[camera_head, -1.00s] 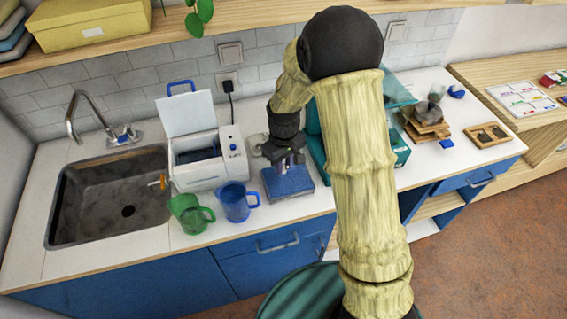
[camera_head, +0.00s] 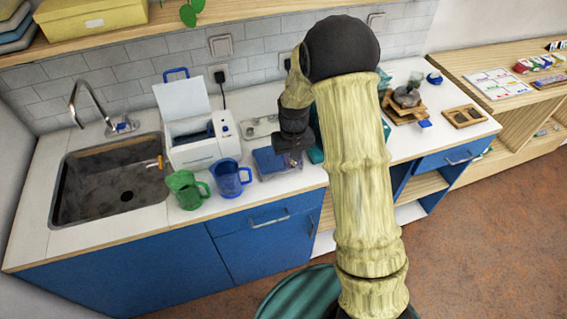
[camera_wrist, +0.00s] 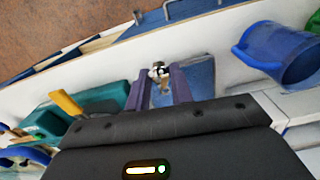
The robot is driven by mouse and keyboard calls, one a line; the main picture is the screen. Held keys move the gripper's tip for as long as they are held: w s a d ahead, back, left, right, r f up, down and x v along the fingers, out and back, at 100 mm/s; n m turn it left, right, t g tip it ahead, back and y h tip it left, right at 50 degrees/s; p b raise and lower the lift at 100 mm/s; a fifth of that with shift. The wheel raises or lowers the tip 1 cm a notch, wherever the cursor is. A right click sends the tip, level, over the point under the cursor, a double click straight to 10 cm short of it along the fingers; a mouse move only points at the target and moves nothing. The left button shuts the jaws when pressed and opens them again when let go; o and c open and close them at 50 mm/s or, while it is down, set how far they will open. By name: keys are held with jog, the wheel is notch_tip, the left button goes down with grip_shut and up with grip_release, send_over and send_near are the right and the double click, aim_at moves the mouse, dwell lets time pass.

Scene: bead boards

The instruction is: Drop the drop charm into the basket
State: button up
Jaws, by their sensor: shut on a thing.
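My gripper (camera_wrist: 162,88) has its two purple fingers around a small pale and dark thing (camera_wrist: 160,72), probably the drop charm; its shape is too small to make out. In the head view my gripper (camera_head: 291,154) hangs over the counter, at the right side of a blue pad (camera_head: 268,161), and its fingertips are hard to see. The pad also shows behind the fingers in the wrist view (camera_wrist: 198,76). I cannot pick out a basket in either view.
A blue mug (camera_head: 229,178) and a green mug (camera_head: 185,190) stand left of the pad, before a white machine (camera_head: 200,148) with its lid up. The sink (camera_head: 110,185) is far left. Wooden pieces (camera_head: 405,105) and a small tray (camera_head: 464,116) lie to the right.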

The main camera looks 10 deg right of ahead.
jog(key=d+m, duration=0.1)
jog(key=w+d+m, duration=0.1)
jog(key=d+m, duration=0.1)
jog(key=w+d+m, duration=0.1)
jog(key=d, duration=0.1)
jog(key=shift+f+m, duration=0.25)
jog(key=shift+m, duration=0.15)
jog(key=shift+w, duration=0.1)
